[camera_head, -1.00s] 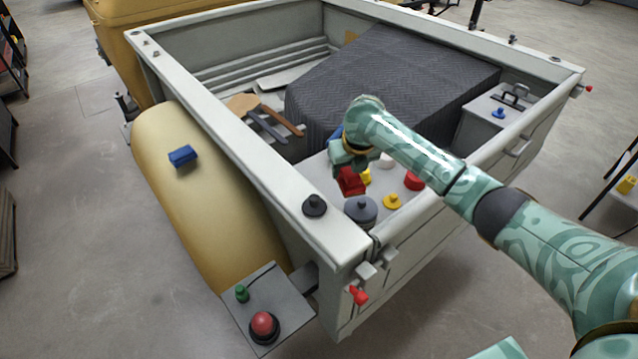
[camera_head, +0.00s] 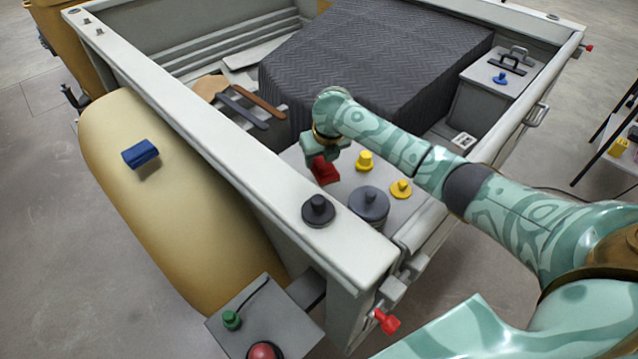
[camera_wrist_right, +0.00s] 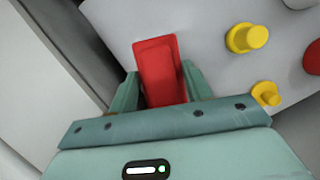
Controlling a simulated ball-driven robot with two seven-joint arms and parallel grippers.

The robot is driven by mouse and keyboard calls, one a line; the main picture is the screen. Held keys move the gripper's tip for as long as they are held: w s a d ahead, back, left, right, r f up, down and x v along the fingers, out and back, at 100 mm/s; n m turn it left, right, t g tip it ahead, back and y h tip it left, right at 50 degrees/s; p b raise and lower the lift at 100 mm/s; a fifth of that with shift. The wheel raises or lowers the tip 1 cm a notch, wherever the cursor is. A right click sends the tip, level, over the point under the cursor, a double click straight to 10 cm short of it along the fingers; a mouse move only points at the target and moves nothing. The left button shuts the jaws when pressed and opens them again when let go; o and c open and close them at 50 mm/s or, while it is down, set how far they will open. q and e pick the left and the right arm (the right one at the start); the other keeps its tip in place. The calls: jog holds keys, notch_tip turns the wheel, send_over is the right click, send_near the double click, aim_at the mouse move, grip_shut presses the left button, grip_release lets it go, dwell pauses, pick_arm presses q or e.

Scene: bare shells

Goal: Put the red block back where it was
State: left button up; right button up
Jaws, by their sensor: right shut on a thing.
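The red block (camera_head: 324,171) is held in my right gripper (camera_head: 318,152), over the pale panel (camera_head: 345,187) in the near corner of the truck bed. In the right wrist view the red block (camera_wrist_right: 158,68) stands between the two teal fingers of the right gripper (camera_wrist_right: 160,88), which are shut on its sides. I cannot tell whether the block touches the panel. My left gripper is not in view.
On the panel right of the block are a yellow peg (camera_head: 365,161), a grey knob (camera_head: 369,204) and another yellow knob (camera_head: 401,188). A black knob (camera_head: 318,210) sits on the bed's rim. A blue block (camera_head: 140,153) lies on the yellow fender (camera_head: 165,190).

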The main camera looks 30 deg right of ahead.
aim_at(328, 167)
jog(key=f, duration=0.3)
jog(key=shift+s+f+b, duration=0.2)
jog(key=shift+f+b, duration=0.1)
jog(key=shift+b, duration=0.1)
notch_tip(328, 167, down, 4)
jog(key=shift+w+r+b, duration=0.1)
jog(key=shift+r+b, duration=0.15)
jog(key=shift+b, duration=0.25)
jog(key=shift+r, duration=0.1)
jog(key=o, duration=1.3)
jog(key=p+v, duration=0.4)
jog(key=v, duration=0.8)
jog(key=shift+p, duration=0.35)
